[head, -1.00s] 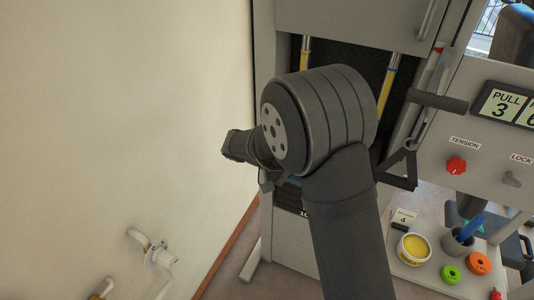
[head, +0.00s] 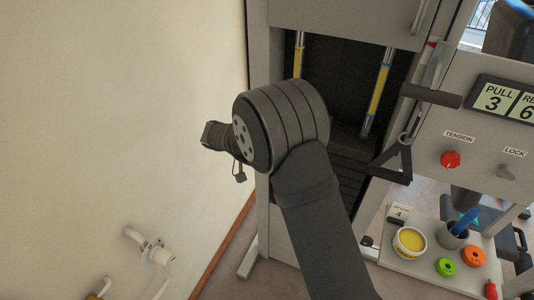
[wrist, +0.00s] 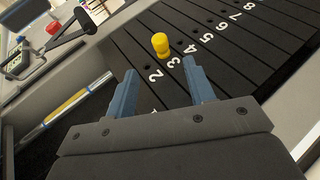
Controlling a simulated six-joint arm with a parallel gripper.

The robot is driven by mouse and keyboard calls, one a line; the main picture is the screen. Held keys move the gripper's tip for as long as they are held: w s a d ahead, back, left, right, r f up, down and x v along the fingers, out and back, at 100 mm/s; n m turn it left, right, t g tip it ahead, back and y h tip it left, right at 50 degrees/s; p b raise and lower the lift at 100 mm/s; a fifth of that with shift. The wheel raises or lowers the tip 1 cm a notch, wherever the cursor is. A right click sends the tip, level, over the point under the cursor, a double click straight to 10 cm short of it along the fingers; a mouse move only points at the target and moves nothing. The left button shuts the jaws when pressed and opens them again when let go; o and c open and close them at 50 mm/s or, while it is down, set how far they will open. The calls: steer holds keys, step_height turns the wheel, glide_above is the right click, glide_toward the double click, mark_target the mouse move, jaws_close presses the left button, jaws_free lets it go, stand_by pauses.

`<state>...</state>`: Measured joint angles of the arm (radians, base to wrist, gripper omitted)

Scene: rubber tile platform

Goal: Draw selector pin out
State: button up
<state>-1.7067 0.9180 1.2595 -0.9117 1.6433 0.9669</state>
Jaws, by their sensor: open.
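The selector pin shows as a yellow knob (wrist: 160,43) in the wrist view. It sits in the black weight stack (wrist: 215,40) beside the white 3. My gripper (wrist: 159,66) is open, with its two blue fingers reaching toward the stack on either side of the pin's line. The knob appears just beyond the fingertips, between them and not touched. In the head view my arm hides the pin and my fingers. The black stack (head: 346,185) partly shows to the right of my arm.
A guide rod with a yellow sleeve (head: 377,92) stands at the stack. A black triangular handle (head: 393,165) hangs to the right. A display reading PULL 3 (head: 494,98) and a red tension knob (head: 450,159) are on the grey panel. The wall is close on the left.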

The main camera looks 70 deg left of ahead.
steer(key=x, duration=0.8)
steer(key=shift+w+f, duration=0.25)
steer(key=shift+w, duration=0.05)
steer(key=shift+c, duration=0.4)
jaws_close()
